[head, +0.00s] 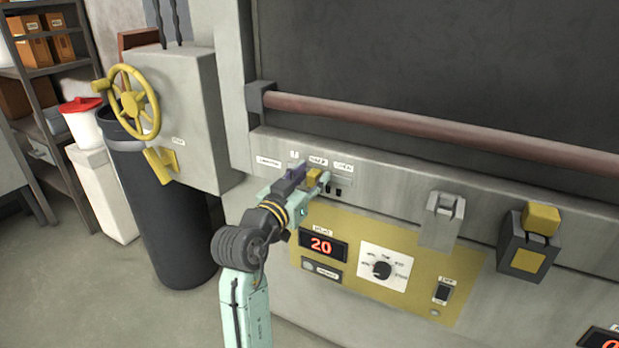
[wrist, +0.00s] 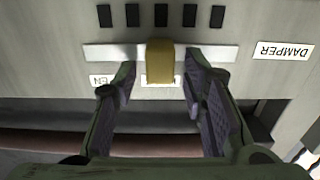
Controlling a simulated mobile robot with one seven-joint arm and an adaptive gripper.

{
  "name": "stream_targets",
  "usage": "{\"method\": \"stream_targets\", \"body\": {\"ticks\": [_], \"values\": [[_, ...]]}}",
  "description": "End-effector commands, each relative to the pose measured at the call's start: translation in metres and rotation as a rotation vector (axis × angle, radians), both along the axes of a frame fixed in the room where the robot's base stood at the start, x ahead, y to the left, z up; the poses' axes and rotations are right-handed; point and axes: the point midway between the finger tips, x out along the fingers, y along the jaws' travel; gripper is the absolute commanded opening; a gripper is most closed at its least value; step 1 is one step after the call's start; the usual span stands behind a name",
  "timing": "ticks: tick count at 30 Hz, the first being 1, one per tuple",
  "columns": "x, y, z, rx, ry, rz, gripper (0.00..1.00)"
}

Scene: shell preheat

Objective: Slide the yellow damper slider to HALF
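The yellow damper slider (head: 313,177) is a small block on a pale horizontal track on the oven's front, below the HALF label (head: 318,160). In the wrist view the slider (wrist: 160,62) sits near the middle of the track (wrist: 110,53) and partly covers the label behind it. My gripper (head: 307,178) is at the track. In the wrist view its two dark-padded fingers stand either side of the slider, open, with a visible gap on each side. The right finger hides part of the track's surroundings.
The OPEN label (head: 343,166) is to the right of HALF. A reddish handle bar (head: 400,120) runs above the track. A control panel with a display reading 20 (head: 322,246) and a dial (head: 382,269) lies below. A yellow handwheel (head: 133,101) is at left.

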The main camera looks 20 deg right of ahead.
Motion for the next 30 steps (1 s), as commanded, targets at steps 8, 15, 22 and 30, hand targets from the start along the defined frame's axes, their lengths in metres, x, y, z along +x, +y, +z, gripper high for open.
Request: {"method": "stream_targets", "body": {"ticks": [8, 15, 22, 30], "values": [[0.000, 0.001, 0.000, 0.001, -0.001, 0.001, 0.40], [-0.017, 0.024, 0.000, -0.001, -0.001, 0.005, 0.40], [-0.047, 0.064, 0.000, -0.001, -0.001, 0.006, 0.40], [-0.071, 0.092, 0.000, -0.001, -0.001, 0.002, 0.40]]}}
